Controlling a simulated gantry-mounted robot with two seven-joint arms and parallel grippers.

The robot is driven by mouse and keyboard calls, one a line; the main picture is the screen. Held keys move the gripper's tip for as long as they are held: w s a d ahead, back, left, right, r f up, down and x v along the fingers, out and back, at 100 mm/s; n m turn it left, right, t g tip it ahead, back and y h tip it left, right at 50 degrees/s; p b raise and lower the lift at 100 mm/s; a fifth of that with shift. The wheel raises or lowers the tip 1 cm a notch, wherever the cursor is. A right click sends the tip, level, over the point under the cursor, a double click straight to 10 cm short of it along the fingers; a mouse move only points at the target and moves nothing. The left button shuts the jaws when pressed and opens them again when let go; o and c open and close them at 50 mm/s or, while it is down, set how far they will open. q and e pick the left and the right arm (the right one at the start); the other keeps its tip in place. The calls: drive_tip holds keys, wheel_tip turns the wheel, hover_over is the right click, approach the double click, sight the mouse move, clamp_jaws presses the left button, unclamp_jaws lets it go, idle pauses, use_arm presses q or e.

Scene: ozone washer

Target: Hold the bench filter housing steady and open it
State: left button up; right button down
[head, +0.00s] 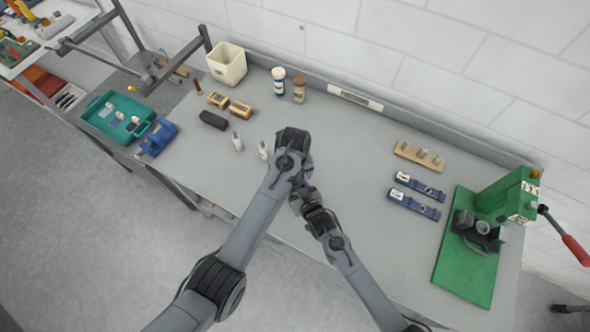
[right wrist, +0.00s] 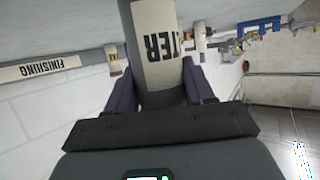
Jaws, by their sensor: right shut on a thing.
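The filter housing (right wrist: 158,45) is a cylinder with a white label reading "TER" and a dark section, seen upside down in the right wrist view. The purple fingers of my right gripper (right wrist: 160,86) are shut on its two sides. In the head view, my right gripper (head: 306,180) is at the middle of the bench, where the arms hide the housing. My left gripper (head: 293,140) is just behind and above that spot. Its fingers are hidden beneath its wrist, so I cannot tell whether they are open or touch the housing.
Two small white bottles (head: 250,146) stand left of my grippers. Two capped jars (head: 288,86) and a cream bin (head: 227,64) stand at the back. Bench between is clear.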

use_arm(q)
drive_tip(key=shift+f, duration=0.8)
drive_tip(key=c, duration=1.1)
drive_tip(key=n, duration=1)
drive_tip(key=o, duration=1.1)
drive_tip(key=shift+o, duration=0.2)
drive_tip(key=shift+r, duration=0.1)
